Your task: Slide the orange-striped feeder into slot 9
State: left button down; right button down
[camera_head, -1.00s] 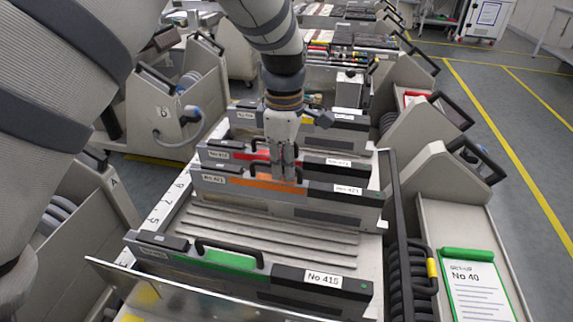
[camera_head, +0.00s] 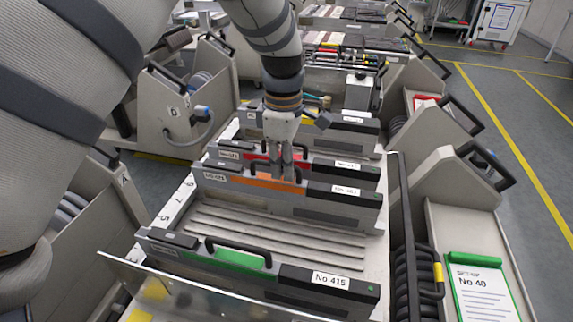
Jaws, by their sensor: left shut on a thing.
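The orange-striped feeder (camera_head: 325,211) stands upright across the trolley, just in front of the red-striped feeder (camera_head: 335,170). My left gripper (camera_head: 281,176) comes down from above and is shut on the orange-striped feeder's handle, at its orange stripe. The fingers partly hide the handle. The slot numbers 9, 7 and 5 show on the trolley's left edge strip (camera_head: 176,203). The orange-striped feeder's left end is near the 9 mark; I cannot tell whether it is fully seated. My right gripper is not in view.
A green-striped feeder (camera_head: 237,259) labelled No 415 stands at the front of the trolley. Bare grooved slots (camera_head: 275,237) lie between it and the orange-striped feeder. Another feeder (camera_head: 350,137) stands behind the red one. A black rail (camera_head: 402,215) and a green clipboard (camera_head: 482,290) are at the right.

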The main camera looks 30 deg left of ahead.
pick_arm(q)
jog(key=shift+a+r, duration=0.1)
jog(key=shift+r, duration=0.1)
jog(key=c, duration=1.6)
grip_release()
jog(key=shift+f, duration=0.1)
notch_tip(320, 180, up, 12)
